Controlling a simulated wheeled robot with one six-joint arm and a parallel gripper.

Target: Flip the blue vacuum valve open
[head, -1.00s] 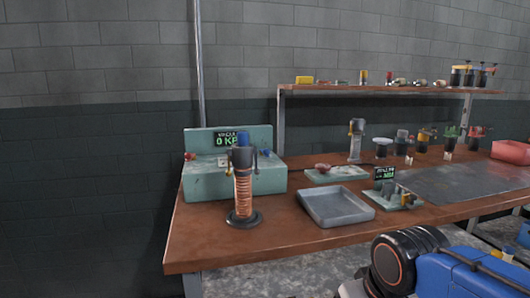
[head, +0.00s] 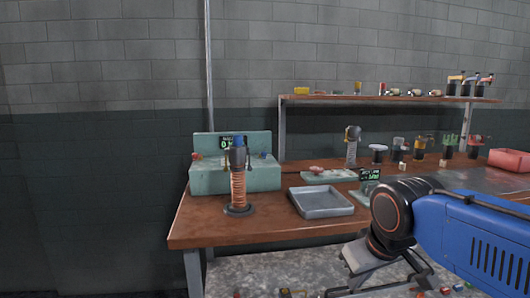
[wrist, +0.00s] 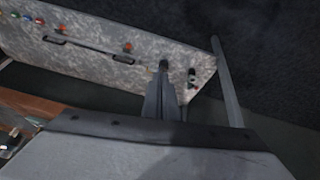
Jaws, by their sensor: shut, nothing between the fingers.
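A teal vacuum box (head: 262,178) with a dark display of green characters stands at the table's left back. A small blue part (head: 238,141), likely the blue valve, shows in front of the display, above a dark stand with an orange coil. The stand hides part of the box, so I cannot tell the valve's lever position. My gripper (wrist: 163,72) is shut and empty in the wrist view. It points down over a speckled surface, far to the right of and below the box.
The brown table (head: 260,226) carries the coil stand (head: 238,190), a grey tray (head: 322,203) and several small devices. A raised shelf (head: 390,98) stands behind. The speckled lower shelf (wrist: 100,45) holds small coloured items. Open space lies before the table.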

